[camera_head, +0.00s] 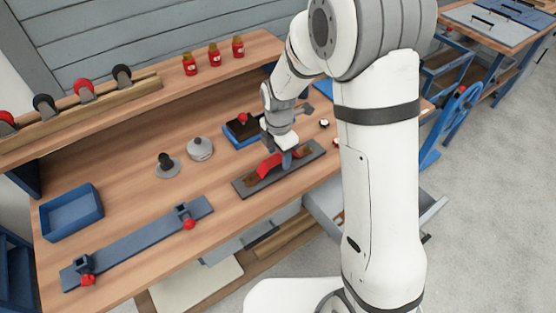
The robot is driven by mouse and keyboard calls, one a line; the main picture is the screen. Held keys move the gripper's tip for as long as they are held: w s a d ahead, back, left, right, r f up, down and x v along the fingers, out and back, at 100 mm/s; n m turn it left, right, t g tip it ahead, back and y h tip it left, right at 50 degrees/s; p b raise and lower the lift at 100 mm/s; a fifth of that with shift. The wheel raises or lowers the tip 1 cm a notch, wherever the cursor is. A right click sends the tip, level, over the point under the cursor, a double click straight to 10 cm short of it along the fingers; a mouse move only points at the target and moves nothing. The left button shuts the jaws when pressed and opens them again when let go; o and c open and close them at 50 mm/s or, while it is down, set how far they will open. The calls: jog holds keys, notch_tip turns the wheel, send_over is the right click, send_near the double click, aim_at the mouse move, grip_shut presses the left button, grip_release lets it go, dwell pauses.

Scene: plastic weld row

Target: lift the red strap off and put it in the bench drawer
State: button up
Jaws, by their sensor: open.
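A red strap (264,168) lies arched over a dark grey plate (246,191) on the wooden bench. Brown patches show on the plate at both ends of the strap. My gripper (284,158) is open and low over the plate, at the right part of the strap. My gripper hides some of the strap, and I cannot tell whether the fingers touch it. A grey bench drawer (432,212) stands pulled out below the bench front on the right. My arm hides most of its inside.
A grey clamp bar (140,243), an empty blue bin (72,215) and two round grey pieces are on the left. Red jars (214,55) stand on the back shelf.

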aim_at(278, 158)
jog(key=shift+f, duration=0.25)
jog(key=shift+c, duration=0.5)
jog(key=c, duration=1)
notch_tip(278, 158, up, 10)
